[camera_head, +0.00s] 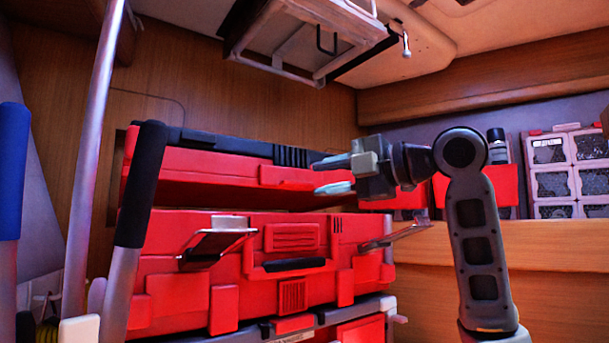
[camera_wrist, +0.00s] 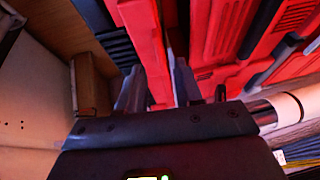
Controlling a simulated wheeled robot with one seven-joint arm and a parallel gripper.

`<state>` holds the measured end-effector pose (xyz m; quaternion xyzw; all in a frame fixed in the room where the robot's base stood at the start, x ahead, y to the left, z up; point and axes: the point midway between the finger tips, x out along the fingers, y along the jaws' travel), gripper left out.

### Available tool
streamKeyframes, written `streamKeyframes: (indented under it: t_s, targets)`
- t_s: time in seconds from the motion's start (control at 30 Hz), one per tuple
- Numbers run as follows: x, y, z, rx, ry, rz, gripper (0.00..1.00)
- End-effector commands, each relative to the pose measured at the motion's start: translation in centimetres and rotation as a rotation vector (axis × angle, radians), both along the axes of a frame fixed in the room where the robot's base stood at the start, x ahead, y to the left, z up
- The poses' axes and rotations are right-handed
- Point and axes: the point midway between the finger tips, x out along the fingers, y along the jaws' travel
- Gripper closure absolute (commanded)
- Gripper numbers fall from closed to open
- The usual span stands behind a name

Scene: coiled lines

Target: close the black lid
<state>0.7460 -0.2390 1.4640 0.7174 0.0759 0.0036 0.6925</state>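The black lid (camera_head: 210,140) tops a red toolbox (camera_head: 293,238) in the head view. Its black upper face sits over a red front rim, raised above the box body with a dark gap between them. The red lid edge also shows in the wrist view (camera_wrist: 142,35). My gripper (camera_head: 332,175) is at the lid's right end, its fingers pointing left. One finger is level with the lid's upper edge and the other is lower. The fingers are apart in the wrist view (camera_wrist: 158,88), with red surface beyond and between them. I cannot tell whether they touch the lid.
Two metal latches (camera_head: 217,243) (camera_head: 395,235) stick out from the box front. A pole (camera_head: 92,170) and a black-gripped handle (camera_head: 140,185) stand at the left. A white rack (camera_head: 300,42) hangs above. Pale organiser cases (camera_head: 567,168) stand on the right shelf.

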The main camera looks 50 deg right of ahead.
Motion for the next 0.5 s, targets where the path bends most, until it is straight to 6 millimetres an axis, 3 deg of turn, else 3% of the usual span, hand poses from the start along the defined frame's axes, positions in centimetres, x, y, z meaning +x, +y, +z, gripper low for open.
streamKeyframes:
  t_s: [0.2, 0.5]
  targets:
    - [3.1, 0.4, -0.1, 0.001, 0.000, 0.002, 0.65]
    - [4.4, 0.5, -0.4, 0.000, 0.000, 0.000, 0.65]
